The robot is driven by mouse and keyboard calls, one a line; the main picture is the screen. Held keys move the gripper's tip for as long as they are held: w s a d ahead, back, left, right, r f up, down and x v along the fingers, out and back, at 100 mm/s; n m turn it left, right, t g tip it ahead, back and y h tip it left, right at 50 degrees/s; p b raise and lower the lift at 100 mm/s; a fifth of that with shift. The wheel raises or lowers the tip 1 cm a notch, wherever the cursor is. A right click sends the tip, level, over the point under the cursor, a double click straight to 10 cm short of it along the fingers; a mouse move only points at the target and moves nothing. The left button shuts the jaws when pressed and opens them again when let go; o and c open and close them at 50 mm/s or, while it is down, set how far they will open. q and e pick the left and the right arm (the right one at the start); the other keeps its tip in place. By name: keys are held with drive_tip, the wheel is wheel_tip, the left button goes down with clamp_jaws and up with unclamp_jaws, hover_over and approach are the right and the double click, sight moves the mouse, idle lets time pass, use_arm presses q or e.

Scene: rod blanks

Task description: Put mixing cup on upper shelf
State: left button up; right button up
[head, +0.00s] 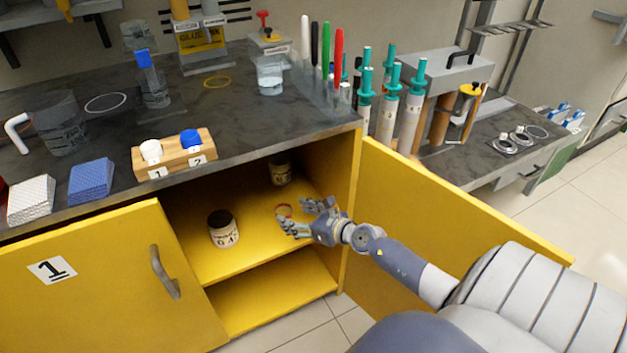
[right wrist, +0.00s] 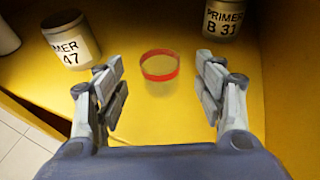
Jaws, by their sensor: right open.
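The mixing cup looks like a small clear cup with a red band (right wrist: 160,67). My right gripper (head: 305,217) is open and empty over this shelf. In the right wrist view the cup appears in the gap between the spread fingertips (right wrist: 160,75), with no finger seen touching it; how deep it sits between them I cannot tell. My left gripper is not in view.
A primer can marked 47 (head: 223,229) stands left of the cup; another, B 31 (head: 281,170), stands behind. The open yellow door (head: 450,205) is beside my right arm. A lower shelf (head: 270,302) looks empty. The dark countertop (head: 230,115) overhangs the compartment.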

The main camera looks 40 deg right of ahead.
drive_tip(key=v, duration=0.5)
drive_tip(key=shift+s+p, duration=0.1)
drive_tip(key=shift+p, duration=0.2)
wheel_tip(320, 180, up, 9)
drive_tip(key=s+a+m+t+h, duration=0.1)
drive_tip(key=s+m+t+h, duration=0.15)
drive_tip(key=m+h, duration=0.75)
drive_tip(key=s+a+f+m+g+y, duration=0.2)
drive_tip(key=s+a+f+m+g, duration=0.3)
drive_tip(key=m, duration=0.6)
drive_tip(key=s+a+f+m+g+y, duration=0.1)
drive_tip(key=s+f+m+g, duration=0.3)
drive_tip(key=s+m, duration=0.55)
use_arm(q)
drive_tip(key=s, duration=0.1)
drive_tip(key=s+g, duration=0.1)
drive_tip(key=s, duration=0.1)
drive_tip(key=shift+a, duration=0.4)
use_arm(e)
drive_tip(key=s+a+m+g+y, duration=0.3)
drive_tip(key=s+a+m+y, duration=0.2)
drive_tip(key=a, duration=0.6)
drive_tip(key=shift+s+a+f+g, duration=0.35)
drive_tip(key=shift+s+f, duration=0.1)
drive_tip(key=shift+s, duration=0.5)
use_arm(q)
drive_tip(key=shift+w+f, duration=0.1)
use_arm(e)
drive_tip(key=shift+f, duration=0.1)
